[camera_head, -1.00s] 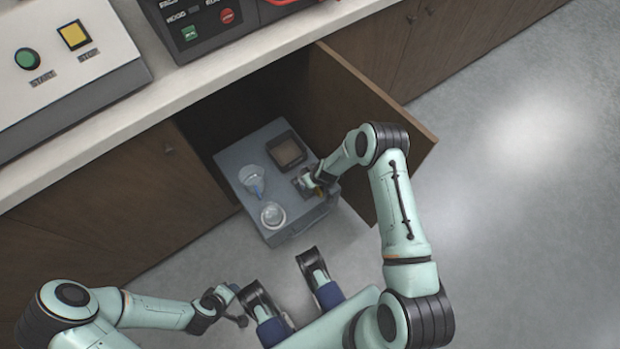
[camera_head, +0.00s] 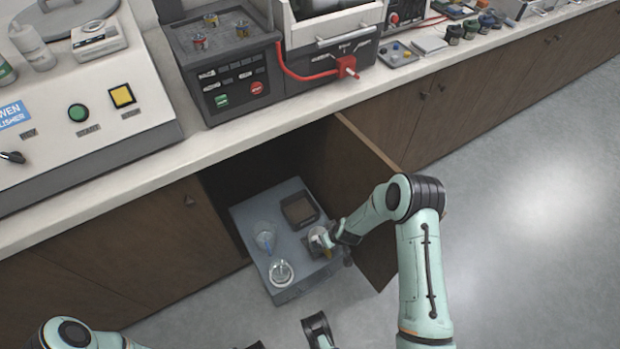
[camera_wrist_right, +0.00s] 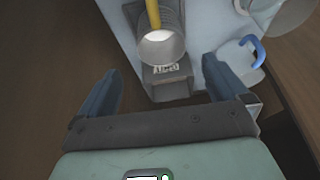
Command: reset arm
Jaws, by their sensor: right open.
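My right gripper (camera_head: 334,238) reaches in from the right over the grey tray unit (camera_head: 290,292) in the open cabinet. In the right wrist view its two blue-grey fingers (camera_wrist_right: 160,82) are apart, with nothing gripped between them. A grey cylindrical cup (camera_wrist_right: 160,48) with a yellow stick (camera_wrist_right: 153,14) and a labelled grey block (camera_wrist_right: 166,84) lies just ahead of the fingers. The cup also shows in the head view (camera_head: 318,240), close to the gripper.
The tray also bears a dark square frame (camera_head: 300,210), a beaker with a blue item (camera_head: 264,240) and a round glass dish (camera_head: 281,273). The open cabinet door (camera_head: 362,190) stands beside my right arm. The counter above holds machines. Floor at right is clear.

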